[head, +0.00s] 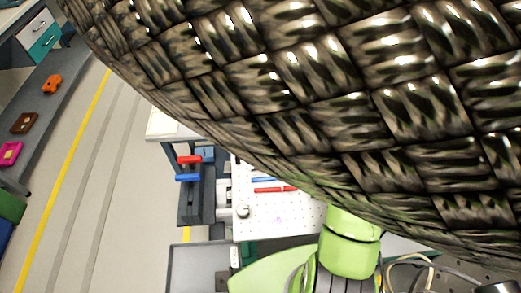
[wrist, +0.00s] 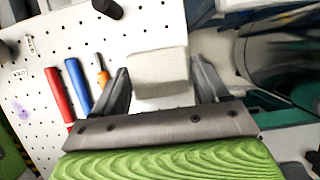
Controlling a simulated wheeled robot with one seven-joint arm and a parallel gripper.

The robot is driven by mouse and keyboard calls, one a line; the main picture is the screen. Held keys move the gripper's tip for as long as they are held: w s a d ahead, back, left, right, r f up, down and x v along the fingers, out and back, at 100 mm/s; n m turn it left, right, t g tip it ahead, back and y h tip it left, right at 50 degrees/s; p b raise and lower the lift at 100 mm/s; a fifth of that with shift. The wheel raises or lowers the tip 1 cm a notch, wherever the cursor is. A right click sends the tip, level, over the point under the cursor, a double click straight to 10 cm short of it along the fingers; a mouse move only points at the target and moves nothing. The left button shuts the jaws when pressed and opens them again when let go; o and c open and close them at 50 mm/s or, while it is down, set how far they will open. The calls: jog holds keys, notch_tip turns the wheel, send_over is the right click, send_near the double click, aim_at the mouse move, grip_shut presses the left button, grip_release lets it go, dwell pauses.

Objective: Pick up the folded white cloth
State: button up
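The folded white cloth (wrist: 160,72) shows in the wrist view as a thick, pale, block-like pad. It lies between the two fingers of my gripper (wrist: 160,78), which stand wide apart on either side of it. A narrow gap seems to show at each side of the cloth, and no clear contact is visible. My gripper and the cloth cannot be made out in the head view, where a large woven surface covers much of the picture.
The dark, glossy woven surface (head: 300,90) blocks the upper right of the head view. A white perforated board (head: 275,222) bears red and blue tools. In the wrist view, red (wrist: 58,92), blue (wrist: 77,84) and orange (wrist: 102,72) handles lie left of my gripper. Open floor (head: 110,190) is at left.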

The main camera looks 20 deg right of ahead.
jog(key=c, duration=0.5)
notch_tip(320, 180, up, 10)
jog(key=shift+r+p, duration=0.1)
jog(key=shift+p, duration=0.9)
